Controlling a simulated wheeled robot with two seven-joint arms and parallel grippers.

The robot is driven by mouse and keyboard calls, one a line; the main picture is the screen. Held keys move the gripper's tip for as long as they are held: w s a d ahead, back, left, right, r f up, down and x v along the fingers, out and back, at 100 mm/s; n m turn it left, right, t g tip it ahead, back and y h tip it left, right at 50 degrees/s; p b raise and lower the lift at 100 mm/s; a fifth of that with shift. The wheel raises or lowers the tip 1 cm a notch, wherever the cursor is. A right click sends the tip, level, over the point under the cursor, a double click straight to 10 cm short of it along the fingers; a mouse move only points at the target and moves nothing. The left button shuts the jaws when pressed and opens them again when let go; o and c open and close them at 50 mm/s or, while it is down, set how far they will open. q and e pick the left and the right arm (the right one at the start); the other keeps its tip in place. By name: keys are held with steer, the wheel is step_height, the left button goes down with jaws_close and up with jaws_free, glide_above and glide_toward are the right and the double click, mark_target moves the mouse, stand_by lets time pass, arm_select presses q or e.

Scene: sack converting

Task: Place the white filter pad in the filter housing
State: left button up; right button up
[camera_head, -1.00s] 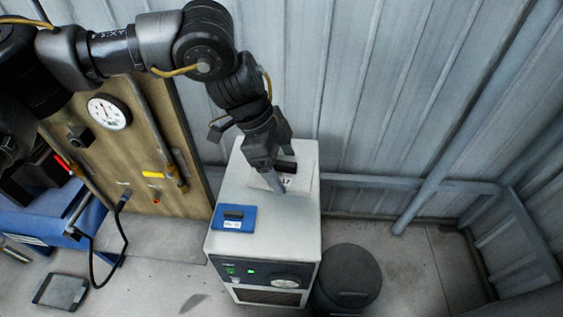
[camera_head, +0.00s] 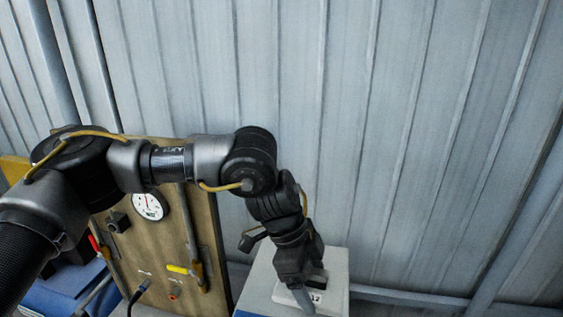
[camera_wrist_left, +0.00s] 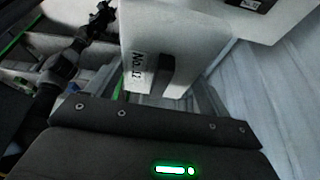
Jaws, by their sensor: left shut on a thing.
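My left gripper (camera_head: 303,298) points down over the white cabinet (camera_head: 262,282) in the head view. It is shut on a white block with a number label and a dark strip, which I take for the white filter pad (camera_head: 316,297). In the left wrist view the pad (camera_wrist_left: 205,35) stands up beyond the fingers, its label and dark strip facing me. The gripper hides part of it in the head view. I cannot make out a filter housing for certain.
A tan board (camera_head: 160,240) with a round gauge (camera_head: 150,206) and pipes stands left of the cabinet. A blue surface (camera_head: 60,290) is at the lower left. A corrugated metal wall (camera_head: 400,130) closes the back. A rail (camera_head: 400,297) runs right of the cabinet.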

arm_select(q)
steer(key=shift+w+a+f+n, duration=0.1)
steer(key=shift+f+n, duration=0.1)
steer(key=shift+n, duration=0.2)
steer(key=shift+a+n+t, duration=0.3)
steer(key=shift+a+n, duration=0.1)
steer(key=a+f+n+t, duration=0.1)
steer(key=a+f+n, duration=0.2)
steer(key=a, duration=1.1)
steer(key=a+f+n+t, duration=0.2)
steer(key=a+f+n, duration=0.2)
steer(key=a, duration=1)
steer(key=shift+s+n+t+y, duration=0.25)
steer(key=shift+n+t+y, duration=0.05)
steer(key=shift+n, duration=0.8)
